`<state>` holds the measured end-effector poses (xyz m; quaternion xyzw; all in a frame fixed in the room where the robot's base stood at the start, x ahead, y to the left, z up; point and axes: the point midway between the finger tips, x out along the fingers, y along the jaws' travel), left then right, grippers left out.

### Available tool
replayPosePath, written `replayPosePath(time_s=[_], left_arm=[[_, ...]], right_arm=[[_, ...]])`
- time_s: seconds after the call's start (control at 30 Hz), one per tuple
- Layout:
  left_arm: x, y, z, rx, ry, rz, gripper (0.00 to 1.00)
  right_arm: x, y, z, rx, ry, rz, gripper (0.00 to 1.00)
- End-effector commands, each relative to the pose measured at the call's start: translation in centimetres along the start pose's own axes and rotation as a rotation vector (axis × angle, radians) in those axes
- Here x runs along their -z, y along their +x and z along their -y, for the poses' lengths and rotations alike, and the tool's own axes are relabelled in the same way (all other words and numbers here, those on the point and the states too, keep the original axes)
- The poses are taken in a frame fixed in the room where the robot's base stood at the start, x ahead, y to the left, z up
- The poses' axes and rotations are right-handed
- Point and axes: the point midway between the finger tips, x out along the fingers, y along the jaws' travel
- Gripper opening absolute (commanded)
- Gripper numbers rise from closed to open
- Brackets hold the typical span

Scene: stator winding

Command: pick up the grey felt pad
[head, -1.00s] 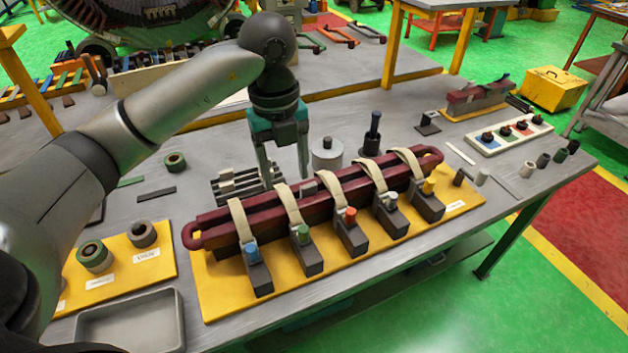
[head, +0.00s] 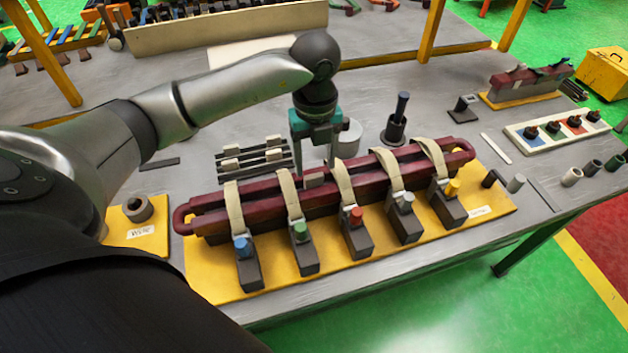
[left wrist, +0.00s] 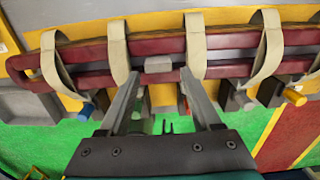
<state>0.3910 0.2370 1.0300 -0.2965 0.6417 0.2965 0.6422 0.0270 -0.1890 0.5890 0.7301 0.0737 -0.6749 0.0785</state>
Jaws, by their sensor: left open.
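The grey felt pad (head: 314,180) is a small light grey block on the dark red coil (head: 262,212), between the second and third beige straps from the left. The pad also shows in the left wrist view (left wrist: 158,65), just beyond the fingertips and between their lines. My left gripper (head: 317,163) is open and empty, pointing down just above and behind the pad. Its two fingers (left wrist: 160,80) are spread to either side of the pad in the wrist view. I cannot tell the exact height gap. My right gripper is not in view.
Several dark clamps with coloured knobs (head: 356,216) line the coil's front on a yellow board (head: 215,286). Behind the coil stand a grey cylinder (head: 349,139), a dark post in a cup (head: 396,124) and a slatted rack (head: 256,158).

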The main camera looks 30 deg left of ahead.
Motion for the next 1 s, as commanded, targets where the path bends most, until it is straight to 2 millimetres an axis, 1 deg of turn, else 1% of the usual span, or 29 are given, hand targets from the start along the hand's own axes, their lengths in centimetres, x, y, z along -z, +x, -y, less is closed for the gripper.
replayPosePath(time_s=[0.03,0.13,0.43,0.53,0.73,0.77,1.0], left_arm=[[0.0,0.3,0.0,-0.001,0.0,-0.001,0.65],[0.1,0.9,-0.1,-0.003,0.001,-0.002,0.65],[0.0,5.1,-0.3,-0.002,0.001,-0.003,0.65],[0.0,5.6,-0.3,0.0,0.001,0.0,0.65],[0.0,5.6,-0.3,0.0,0.002,0.0,0.65],[0.0,5.6,-0.3,0.0,0.002,0.0,0.64],[0.0,5.6,-0.3,0.0,0.002,0.0,0.37]], right_arm=[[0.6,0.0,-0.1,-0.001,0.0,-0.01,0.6],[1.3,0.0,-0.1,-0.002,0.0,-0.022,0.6],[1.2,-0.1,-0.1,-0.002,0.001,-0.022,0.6],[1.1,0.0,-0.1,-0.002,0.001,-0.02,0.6],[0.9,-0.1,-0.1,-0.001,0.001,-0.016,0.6],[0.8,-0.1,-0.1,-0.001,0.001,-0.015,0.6],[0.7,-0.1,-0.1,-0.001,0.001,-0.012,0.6]])
